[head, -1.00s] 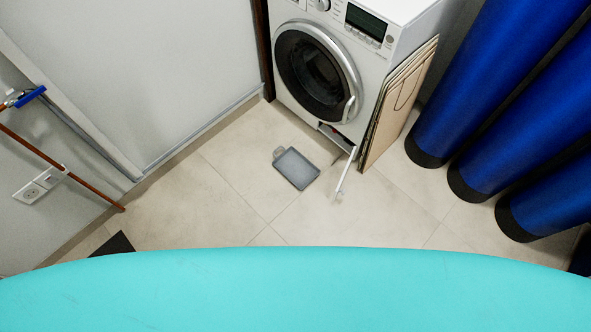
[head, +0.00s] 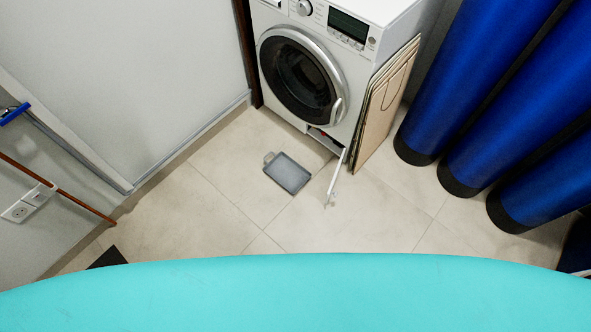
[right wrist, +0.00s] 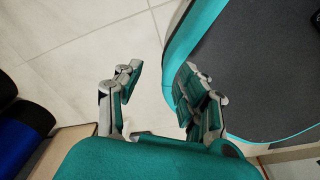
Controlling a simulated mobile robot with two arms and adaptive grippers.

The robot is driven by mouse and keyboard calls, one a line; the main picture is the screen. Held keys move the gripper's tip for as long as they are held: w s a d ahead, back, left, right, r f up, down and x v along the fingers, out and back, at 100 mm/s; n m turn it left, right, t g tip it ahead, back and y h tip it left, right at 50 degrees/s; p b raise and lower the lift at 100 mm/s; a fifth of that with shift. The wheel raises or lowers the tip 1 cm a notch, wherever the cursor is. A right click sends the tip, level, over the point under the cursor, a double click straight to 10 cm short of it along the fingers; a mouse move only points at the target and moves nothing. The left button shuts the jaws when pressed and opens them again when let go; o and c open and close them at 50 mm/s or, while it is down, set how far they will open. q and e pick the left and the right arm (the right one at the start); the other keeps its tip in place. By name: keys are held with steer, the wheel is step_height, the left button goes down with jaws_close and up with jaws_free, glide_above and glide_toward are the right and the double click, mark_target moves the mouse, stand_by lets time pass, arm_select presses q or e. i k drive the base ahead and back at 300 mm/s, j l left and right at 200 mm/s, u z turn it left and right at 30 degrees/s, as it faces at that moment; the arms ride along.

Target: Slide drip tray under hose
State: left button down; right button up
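The grey drip tray (head: 288,176) lies flat on the tiled floor in front of the washing machine (head: 348,67), its handle loop towards the back left. A narrow white piece (head: 337,176) sticks out from the low opening (head: 322,137) in the machine's front, to the right of the tray and apart from it. I cannot tell whether it is a flap or the hose; no hose shows clearly. My right gripper (right wrist: 160,87) is open and empty in the right wrist view, with floor behind its fingers. Neither gripper shows in the head view.
Flat boards (head: 383,105) lean against the machine's right side. Large blue rolls (head: 480,80) stand at the right. A copper pipe (head: 60,190) and socket (head: 28,203) are on the left wall. Floor around the tray is clear. My teal body fills the foreground.

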mark_target(282, 169)
steer(key=i+j+z, duration=0.1)
steer(key=z, duration=0.35)
steer(key=i+j+z, duration=0.1)
steer(key=z, duration=0.35)
steer(key=j+z, duration=0.2)
steer(key=z, duration=0.25)
steer(key=i+j, duration=0.05)
